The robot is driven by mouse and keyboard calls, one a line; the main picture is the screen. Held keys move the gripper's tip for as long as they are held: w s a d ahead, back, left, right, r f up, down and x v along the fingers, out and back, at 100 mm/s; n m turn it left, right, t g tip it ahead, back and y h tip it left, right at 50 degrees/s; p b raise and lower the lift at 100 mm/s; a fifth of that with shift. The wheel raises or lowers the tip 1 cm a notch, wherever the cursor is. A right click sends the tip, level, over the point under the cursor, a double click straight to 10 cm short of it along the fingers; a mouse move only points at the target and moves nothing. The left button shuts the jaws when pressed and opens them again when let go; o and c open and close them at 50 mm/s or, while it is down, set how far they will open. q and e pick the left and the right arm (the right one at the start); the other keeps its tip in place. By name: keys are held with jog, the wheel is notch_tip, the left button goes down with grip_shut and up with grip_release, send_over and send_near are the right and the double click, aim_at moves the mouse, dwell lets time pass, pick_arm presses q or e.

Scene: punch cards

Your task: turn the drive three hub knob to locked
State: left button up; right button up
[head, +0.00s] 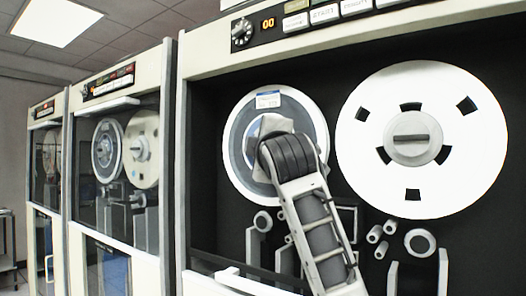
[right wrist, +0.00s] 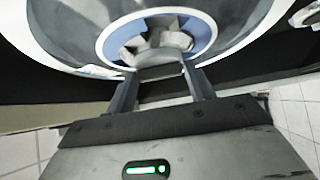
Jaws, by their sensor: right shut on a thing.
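The nearest tape drive (head: 200,60) fills the right of the head view. Its left reel (head: 241,115), with a blue and white label, is partly covered by my right arm. Its hub is hidden there behind my wrist. In the right wrist view, the grey hub knob (right wrist: 172,42) sits at the middle of the reel's blue ring. My right gripper (right wrist: 160,72) has its two fingers on either side of the knob's near end and is shut on it. Whether the knob is at locked cannot be read. My left gripper is not in view.
A white right reel (head: 365,130) with its own hub knob (head: 408,139) is beside the arm. Rollers (head: 420,242) and guides stand below the reels. Two more drives (head: 115,165) (head: 47,180) stand to the left. A button panel (head: 325,14) is above.

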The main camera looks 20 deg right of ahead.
pick_arm(q)
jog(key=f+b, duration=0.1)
jog(key=b, duration=0.1)
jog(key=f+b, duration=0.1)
jog(key=b, duration=0.1)
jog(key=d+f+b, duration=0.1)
jog(key=b, duration=0.2)
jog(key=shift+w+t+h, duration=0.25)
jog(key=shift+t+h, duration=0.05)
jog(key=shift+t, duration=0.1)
pick_arm(e)
jog(key=m+g+h, duration=0.1)
jog(key=m+h, duration=0.5)
jog(key=m, duration=0.2)
jog(key=w+f+m+g+h, duration=0.1)
jog(key=m+h, duration=0.5)
jog(key=m, duration=0.2)
jog(key=a+m+g+h, duration=0.1)
jog(key=m+h, duration=0.5)
jog(key=m, duration=0.3)
jog(key=shift+w+a+f, duration=0.1)
jog(key=shift+w+f, duration=0.1)
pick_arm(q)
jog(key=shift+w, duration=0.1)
pick_arm(e)
jog(key=shift+h, duration=0.4)
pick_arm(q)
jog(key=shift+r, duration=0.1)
pick_arm(e)
jog(key=o, duration=0.9)
